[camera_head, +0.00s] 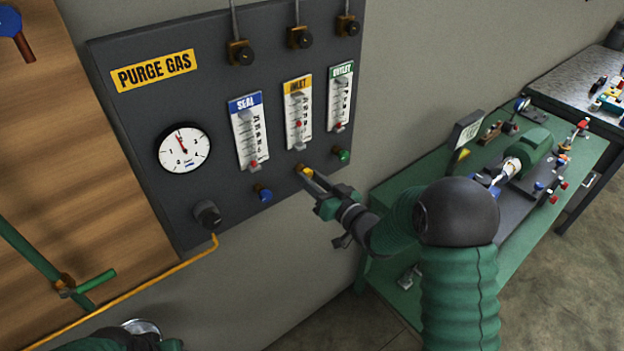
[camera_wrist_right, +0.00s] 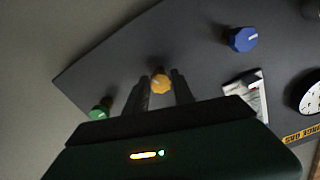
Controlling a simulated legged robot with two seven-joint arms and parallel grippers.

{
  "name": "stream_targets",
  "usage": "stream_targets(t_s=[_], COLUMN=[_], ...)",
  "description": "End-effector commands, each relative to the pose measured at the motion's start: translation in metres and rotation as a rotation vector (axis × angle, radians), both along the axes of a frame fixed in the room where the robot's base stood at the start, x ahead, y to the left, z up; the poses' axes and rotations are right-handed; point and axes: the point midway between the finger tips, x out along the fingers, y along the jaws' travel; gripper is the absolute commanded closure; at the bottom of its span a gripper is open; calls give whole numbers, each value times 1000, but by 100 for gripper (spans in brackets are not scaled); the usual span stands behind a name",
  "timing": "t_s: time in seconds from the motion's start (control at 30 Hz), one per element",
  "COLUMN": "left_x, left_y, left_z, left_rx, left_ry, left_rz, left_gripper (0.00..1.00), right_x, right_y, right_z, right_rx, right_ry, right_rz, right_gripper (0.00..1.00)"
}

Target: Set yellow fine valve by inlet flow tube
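The yellow fine valve (camera_head: 307,171) is a small knob on the dark purge gas panel, below the inlet flow tube (camera_head: 298,115). That tube has a yellow label, and its red float sits around mid-scale. My right gripper (camera_head: 314,180) reaches the yellow knob from the lower right. In the right wrist view, the yellow knob (camera_wrist_right: 160,80) lies between the two fingertips, with a narrow gap seeming to show on each side. The fingers look open around it; contact is not clear. My left gripper (camera_head: 145,338) is only partly in view at the bottom edge, its fingers unclear.
A blue knob (camera_head: 264,193) and a green knob (camera_head: 343,155) flank the yellow one. The seal tube (camera_head: 248,135) and outlet tube (camera_head: 340,98) show red floats low down. A pressure gauge (camera_head: 184,152) is at left. A green bench (camera_head: 400,190) with equipment stands right.

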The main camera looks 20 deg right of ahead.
Motion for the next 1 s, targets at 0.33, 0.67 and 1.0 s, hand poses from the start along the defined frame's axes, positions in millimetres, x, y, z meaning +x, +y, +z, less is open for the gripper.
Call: stream_targets(t_s=[0.33, 0.67, 1.0], left_x=[0, 0, 0], left_y=[0, 0, 0], left_z=[-11, -30, -29], left_rx=[0, 0, 0], left_ry=[0, 0, 0], left_rz=[0, 0, 0], left_gripper=[41, 41, 41], right_x=[0, 0, 0], right_y=[-1, -2, -2], right_z=[-5, -1, -1], right_rx=[-49, -246, -243], right_ry=[-18, -88, -87], right_rz=[-2, -3, -2], right_gripper=[100, 100, 48])
